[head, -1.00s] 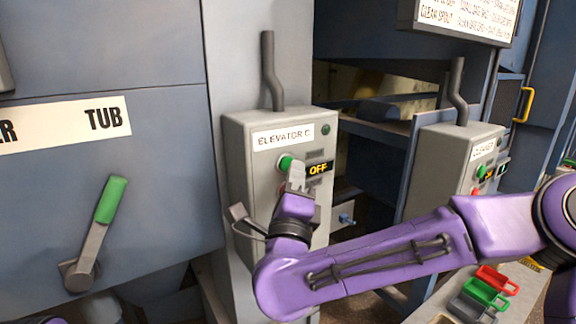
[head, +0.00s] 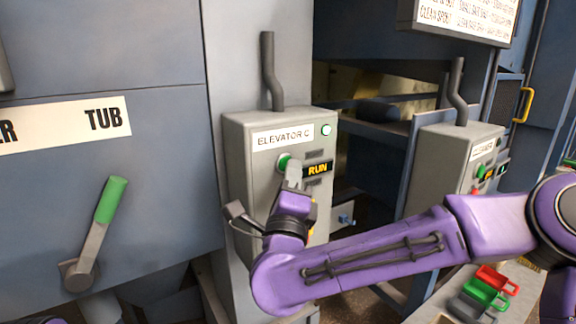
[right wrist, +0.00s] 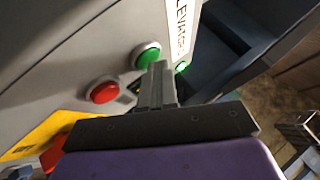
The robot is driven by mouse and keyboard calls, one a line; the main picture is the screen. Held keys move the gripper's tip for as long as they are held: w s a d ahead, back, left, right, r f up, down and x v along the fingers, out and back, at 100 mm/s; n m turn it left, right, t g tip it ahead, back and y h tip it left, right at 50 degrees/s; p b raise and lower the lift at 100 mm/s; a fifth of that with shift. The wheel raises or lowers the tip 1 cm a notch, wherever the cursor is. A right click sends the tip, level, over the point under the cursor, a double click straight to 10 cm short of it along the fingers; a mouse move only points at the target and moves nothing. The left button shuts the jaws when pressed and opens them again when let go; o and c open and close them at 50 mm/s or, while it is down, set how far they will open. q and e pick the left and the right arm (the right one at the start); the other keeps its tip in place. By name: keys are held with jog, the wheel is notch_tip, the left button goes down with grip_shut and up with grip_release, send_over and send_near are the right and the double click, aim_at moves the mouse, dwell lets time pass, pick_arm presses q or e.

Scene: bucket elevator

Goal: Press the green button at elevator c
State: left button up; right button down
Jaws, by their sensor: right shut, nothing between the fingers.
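The Elevator C control box (head: 240,180) is grey, with a white label (head: 283,137) at its top. Its green button (head: 284,161) sits left of a small display (head: 318,169) that reads RUN. A round lamp (head: 326,130) at the top right is lit. My right gripper (head: 293,168) is shut and empty, its tips at the green button's lower right edge. In the right wrist view the fingertips (right wrist: 158,68) overlap the edge of the green button (right wrist: 145,55); I cannot tell whether they touch. A red button (right wrist: 104,90) shows beside it. My left gripper is out of view.
A similar Cleaner box (head: 440,170) stands to the right. A green-handled lever (head: 110,200) is on the blue-grey panel at left. Red, green and grey trays (head: 487,292) lie at the lower right. A conduit (head: 272,70) rises from the Elevator C box.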

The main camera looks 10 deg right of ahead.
jog(key=shift+s+d+b, duration=0.25)
jog(key=shift+s+b, duration=0.25)
jog(key=shift+s, duration=0.3)
jog(key=s, duration=0.1)
jog(key=s+d+b, duration=0.1)
jog(key=s, duration=0.1)
jog(key=s+b, duration=0.1)
jog(key=shift+s+d, duration=0.35)
